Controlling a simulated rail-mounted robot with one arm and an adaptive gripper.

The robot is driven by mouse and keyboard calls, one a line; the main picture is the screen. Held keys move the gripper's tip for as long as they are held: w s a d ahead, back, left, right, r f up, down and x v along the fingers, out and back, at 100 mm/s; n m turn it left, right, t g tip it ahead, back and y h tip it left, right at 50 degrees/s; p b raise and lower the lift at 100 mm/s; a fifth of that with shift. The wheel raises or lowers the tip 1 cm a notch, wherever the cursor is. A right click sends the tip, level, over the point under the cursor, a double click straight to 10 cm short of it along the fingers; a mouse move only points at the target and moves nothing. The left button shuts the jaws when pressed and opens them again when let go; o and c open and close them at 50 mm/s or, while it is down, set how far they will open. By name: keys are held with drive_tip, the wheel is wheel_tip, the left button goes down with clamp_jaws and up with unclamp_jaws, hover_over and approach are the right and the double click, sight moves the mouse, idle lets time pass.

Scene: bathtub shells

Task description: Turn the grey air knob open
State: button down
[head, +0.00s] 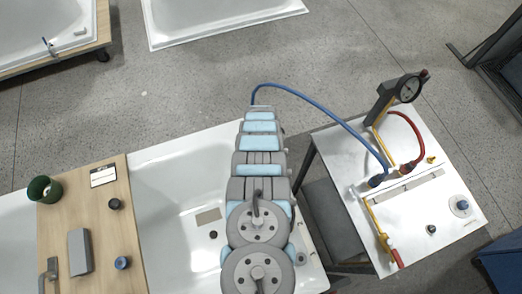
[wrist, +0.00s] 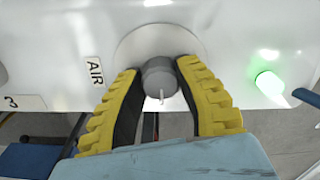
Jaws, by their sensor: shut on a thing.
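The grey air knob (wrist: 158,80) is a round grey cap in the upper middle of the wrist view, on a pale round plate (wrist: 135,45) on a white surface. A thin white mark on the knob points down in the picture. The black-on-white AIR label (wrist: 95,70) is left of it. My gripper (wrist: 160,76) has its two yellow ribbed fingers with dark inner pads at the knob's left and right sides, shut on it. In the head view my arm hides the gripper, and I cannot make out the knob there.
A lit green lamp (wrist: 268,84) is right of the knob. In the head view, a white bench (head: 410,215) with a gauge (head: 410,88), a blue hose (head: 320,105) and a red hose (head: 415,130) stands right of the tub (head: 175,190). A wooden board (head: 75,220) lies across the tub.

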idle(0.4)
drive_tip(key=c, duration=0.7)
unclamp_jaws()
drive_tip(key=shift+a, duration=0.15)
drive_tip(key=shift+o, duration=0.2)
drive_tip(key=shift+r, duration=0.15)
drive_tip(key=shift+w+r, duration=0.1)
drive_tip(key=shift+r, duration=0.6)
wheel_tip(320, 180, up, 10)
drive_tip(key=shift+r, duration=0.15)
